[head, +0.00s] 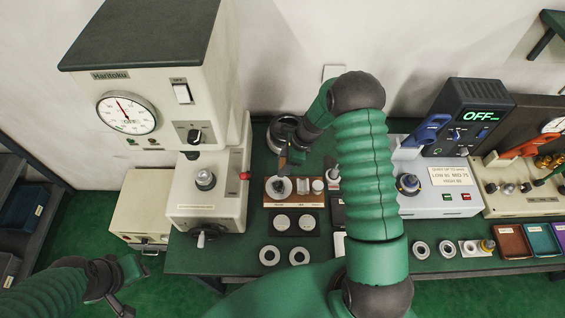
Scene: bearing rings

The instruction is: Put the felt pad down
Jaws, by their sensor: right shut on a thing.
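My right gripper (283,163) points down over a wooden holder (291,203) on the green bench. My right wrist and arm hide part of the area behind and to the right. My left gripper (122,308) is low at the bottom left, away from the bench, partly cut off, and its jaws are unclear.
The holder also has small pale pieces (317,185). A dark tray (304,231) with two pale discs lies in front of it, then loose rings (270,255). A gauge press (205,180) stands left. A box reading OFF (470,115) and coloured trays (512,242) are right.

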